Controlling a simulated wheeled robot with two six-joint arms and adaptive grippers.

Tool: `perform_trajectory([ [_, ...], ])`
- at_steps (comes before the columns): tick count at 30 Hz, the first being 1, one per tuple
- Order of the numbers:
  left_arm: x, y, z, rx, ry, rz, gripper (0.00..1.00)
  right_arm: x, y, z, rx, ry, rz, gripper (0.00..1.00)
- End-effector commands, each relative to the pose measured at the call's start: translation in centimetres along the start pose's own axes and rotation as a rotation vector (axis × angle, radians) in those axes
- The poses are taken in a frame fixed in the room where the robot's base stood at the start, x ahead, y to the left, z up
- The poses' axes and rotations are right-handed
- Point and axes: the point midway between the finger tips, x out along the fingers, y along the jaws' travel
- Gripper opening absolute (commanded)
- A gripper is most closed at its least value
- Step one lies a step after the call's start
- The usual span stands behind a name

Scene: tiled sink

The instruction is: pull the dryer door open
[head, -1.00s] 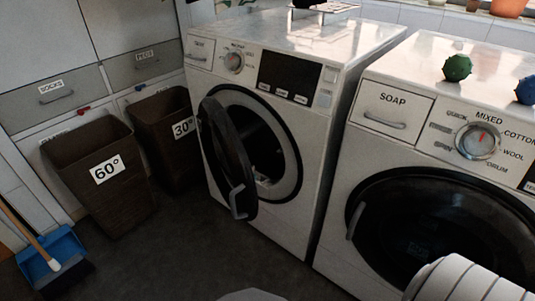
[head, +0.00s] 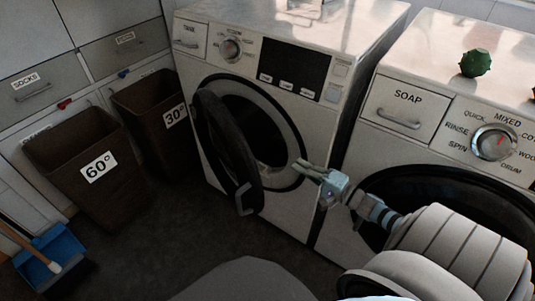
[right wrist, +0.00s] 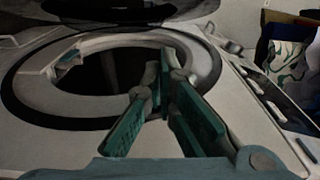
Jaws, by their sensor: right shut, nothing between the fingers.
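The dryer (head: 285,105) is the white machine on the left, with a tank drawer and a dark display. Its round black door (head: 226,140) stands open, swung out toward the left, with its handle (head: 244,197) at the lower free edge. My right gripper (head: 306,168) is shut and empty, in front of the lower right of the dryer's opening, to the right of the door and apart from it. In the right wrist view, the fingers (right wrist: 162,75) point at the pale opening ring (right wrist: 205,65), and the dark door (right wrist: 130,10) is at the top. My left gripper is not in view.
The washer (head: 420,75) with a soap drawer stands close on the right, a green spiky ball (head: 475,63) on top. Two brown baskets (head: 75,185), (head: 140,125) and a blue dustpan (head: 45,255) are at left. Dark floor is clear before the dryer.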

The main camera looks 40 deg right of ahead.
Motion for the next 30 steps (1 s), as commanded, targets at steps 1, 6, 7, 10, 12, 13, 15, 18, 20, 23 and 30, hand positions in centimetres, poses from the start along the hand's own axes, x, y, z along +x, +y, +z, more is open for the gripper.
perform_trajectory([
  [1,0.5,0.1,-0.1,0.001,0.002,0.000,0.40,0.7,0.2,0.0,0.000,0.002,-0.002,0.00],
  [6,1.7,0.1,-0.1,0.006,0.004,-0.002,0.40,4.0,0.4,-0.1,-0.001,0.004,-0.003,0.00],
  [7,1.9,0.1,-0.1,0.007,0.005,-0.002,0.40,4.7,0.4,-0.1,-0.001,0.004,-0.003,0.00],
  [10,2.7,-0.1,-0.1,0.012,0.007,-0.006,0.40,6.9,0.5,-0.1,-0.002,0.005,-0.002,0.00],
  [12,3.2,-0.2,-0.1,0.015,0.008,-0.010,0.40,8.4,0.5,-0.1,-0.002,0.004,-0.003,0.00],
  [13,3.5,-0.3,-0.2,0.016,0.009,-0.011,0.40,9.0,0.5,-0.1,-0.002,0.005,-0.002,0.00],
  [15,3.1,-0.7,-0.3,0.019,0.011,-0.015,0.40,9.4,0.4,1.1,0.001,0.003,0.002,0.00],
  [18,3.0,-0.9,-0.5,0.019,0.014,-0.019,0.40,9.7,0.3,2.6,0.000,0.004,0.002,0.00],
  [20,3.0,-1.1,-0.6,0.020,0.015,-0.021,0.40,9.9,0.3,3.1,0.000,0.005,0.003,0.00],
  [23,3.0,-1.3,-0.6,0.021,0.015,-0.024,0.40,10.0,0.3,3.7,-0.001,0.005,0.003,0.00],
  [30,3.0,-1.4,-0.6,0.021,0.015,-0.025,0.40,10.0,0.3,3.8,-0.002,0.006,0.004,0.00],
])
